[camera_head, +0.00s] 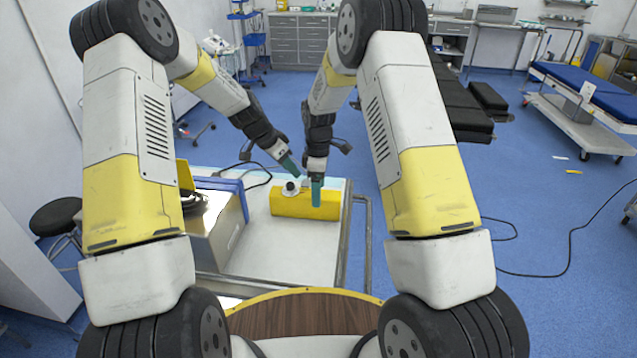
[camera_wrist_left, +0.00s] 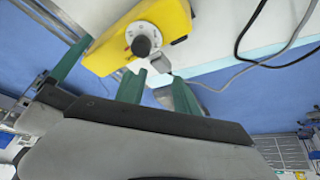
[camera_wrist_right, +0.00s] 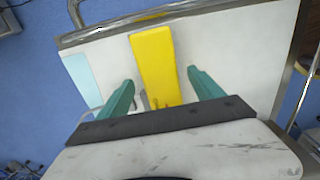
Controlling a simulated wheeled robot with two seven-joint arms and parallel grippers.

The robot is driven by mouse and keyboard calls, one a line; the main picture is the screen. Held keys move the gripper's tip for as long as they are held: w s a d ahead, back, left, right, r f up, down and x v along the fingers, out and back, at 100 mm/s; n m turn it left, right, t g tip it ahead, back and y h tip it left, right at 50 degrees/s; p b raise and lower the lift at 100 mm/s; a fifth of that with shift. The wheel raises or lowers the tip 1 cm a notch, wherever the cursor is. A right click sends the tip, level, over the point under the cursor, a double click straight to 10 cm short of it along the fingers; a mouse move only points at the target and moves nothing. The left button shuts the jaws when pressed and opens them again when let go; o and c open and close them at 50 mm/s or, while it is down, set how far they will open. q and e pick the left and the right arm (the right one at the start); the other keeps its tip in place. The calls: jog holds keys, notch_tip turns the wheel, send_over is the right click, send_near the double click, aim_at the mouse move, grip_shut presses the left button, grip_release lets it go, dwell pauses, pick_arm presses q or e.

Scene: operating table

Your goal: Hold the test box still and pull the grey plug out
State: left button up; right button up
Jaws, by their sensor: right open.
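The yellow test box (camera_head: 290,203) lies on the white table top, with a round white dial and dark knob (camera_wrist_left: 142,45) on its upper face. The grey plug (camera_wrist_left: 160,63) sits at the box's edge in the left wrist view, with a grey cable near it. My left gripper (camera_wrist_left: 157,75) is open, its fingertips on either side of the plug; contact cannot be told. My right gripper (camera_wrist_right: 162,82) is open above the box, with the box's narrow width between its green fingers and gaps on both sides. In the head view the right fingers hide part of the box.
A metal case with a blue edge (camera_head: 232,186) stands left of the box on the table (camera_head: 275,250). A metal rail (camera_head: 368,235) runs along the table's right side. Dark cable (camera_wrist_left: 240,45) lies on the table. The table top in front of the box is clear.

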jog(key=shift+f, duration=2.55)
